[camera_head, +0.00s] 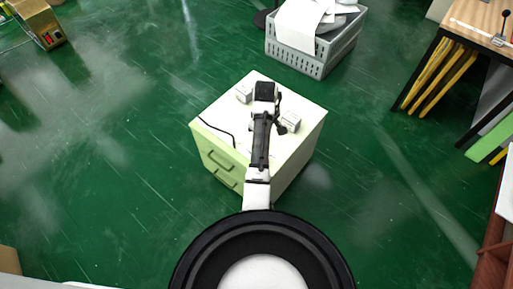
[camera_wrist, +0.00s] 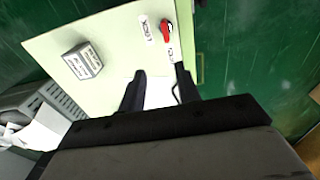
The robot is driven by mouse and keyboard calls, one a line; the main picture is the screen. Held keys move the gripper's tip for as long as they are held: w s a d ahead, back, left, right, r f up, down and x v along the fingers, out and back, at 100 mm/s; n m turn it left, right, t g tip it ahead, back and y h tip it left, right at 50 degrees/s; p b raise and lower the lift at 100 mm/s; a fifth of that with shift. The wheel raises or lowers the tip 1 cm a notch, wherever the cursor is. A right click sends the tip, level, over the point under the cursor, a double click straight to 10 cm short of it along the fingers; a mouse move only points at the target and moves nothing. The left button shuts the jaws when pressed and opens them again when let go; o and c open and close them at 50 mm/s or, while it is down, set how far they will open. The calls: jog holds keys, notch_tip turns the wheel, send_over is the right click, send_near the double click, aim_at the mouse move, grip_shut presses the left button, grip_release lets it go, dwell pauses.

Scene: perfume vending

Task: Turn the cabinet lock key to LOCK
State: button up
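The red key (camera_wrist: 166,31) stands on the pale cabinet top (camera_wrist: 105,38), near one edge, in the wrist view. A white label reading LOCK (camera_wrist: 146,29) lies to its left, and another small label (camera_wrist: 170,54) lies just below it. My gripper (camera_wrist: 162,68) is open, its two dark fingers apart with nothing seen between them. In the picture the fingertips lie below the key, apart from it. In the head view the cabinet (camera_head: 309,121) stands under my arm, its drawers facing lower left; I cannot make out the key there.
A small grey labelled box (camera_wrist: 83,60) stands on the cabinet top. The head view shows two small boxes (camera_head: 244,94) (camera_head: 291,121) there and a dark cable (camera_head: 216,128). A grey crate of papers (camera_head: 296,57) stands behind. Open green floor (camera_head: 120,170) lies left.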

jog(key=shift+g, duration=0.4)
jog(key=f, duration=0.9)
jog(key=s+f, duration=0.1)
jog(key=f, duration=0.4)
jog(key=shift+s+d+f+p, duration=0.1)
jog(key=shift+d+f+p, duration=0.2)
jog(key=shift+d, duration=0.05)
jog(key=shift+c, duration=0.4)
grip_shut()
